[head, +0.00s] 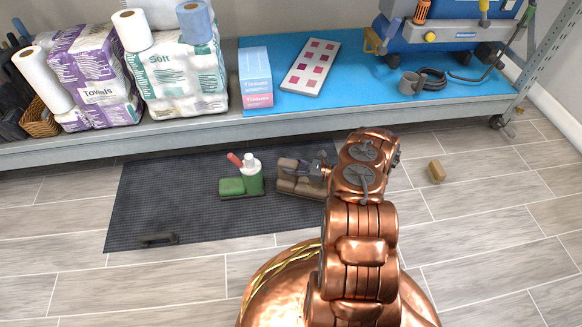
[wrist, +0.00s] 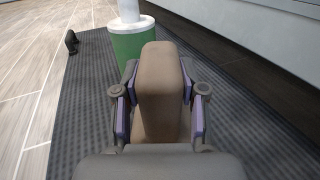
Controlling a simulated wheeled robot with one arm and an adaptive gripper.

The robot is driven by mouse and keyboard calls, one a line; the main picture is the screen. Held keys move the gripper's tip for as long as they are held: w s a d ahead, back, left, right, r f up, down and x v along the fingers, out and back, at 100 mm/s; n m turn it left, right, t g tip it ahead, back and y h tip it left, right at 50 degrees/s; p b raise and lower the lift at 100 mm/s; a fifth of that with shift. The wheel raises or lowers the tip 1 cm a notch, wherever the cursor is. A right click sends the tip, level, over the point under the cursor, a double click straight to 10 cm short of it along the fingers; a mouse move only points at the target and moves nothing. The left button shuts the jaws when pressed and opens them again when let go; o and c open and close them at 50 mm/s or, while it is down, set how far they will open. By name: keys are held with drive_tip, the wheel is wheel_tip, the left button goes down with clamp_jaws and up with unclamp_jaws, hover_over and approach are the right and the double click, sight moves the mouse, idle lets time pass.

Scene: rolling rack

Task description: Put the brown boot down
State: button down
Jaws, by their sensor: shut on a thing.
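The brown boot (head: 292,178) is at the right part of the dark mat (head: 170,200) in the head view, partly hidden by my arm. In the wrist view the boot (wrist: 160,90) fills the middle as a tall, smooth brown shape. My gripper (wrist: 161,112) is shut on it, with a purple pad against each side. In the head view my gripper (head: 318,172) is at the boot's right side. The boot is at or just above the mat; I cannot tell whether it touches.
A dark item (head: 157,239) lies at the mat's front left. The loaded rack shelf (head: 190,126) overhangs behind.

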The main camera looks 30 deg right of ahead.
drive_tip(key=c, duration=0.7)
unclamp_jaws()
drive_tip(key=shift+o, duration=0.2)
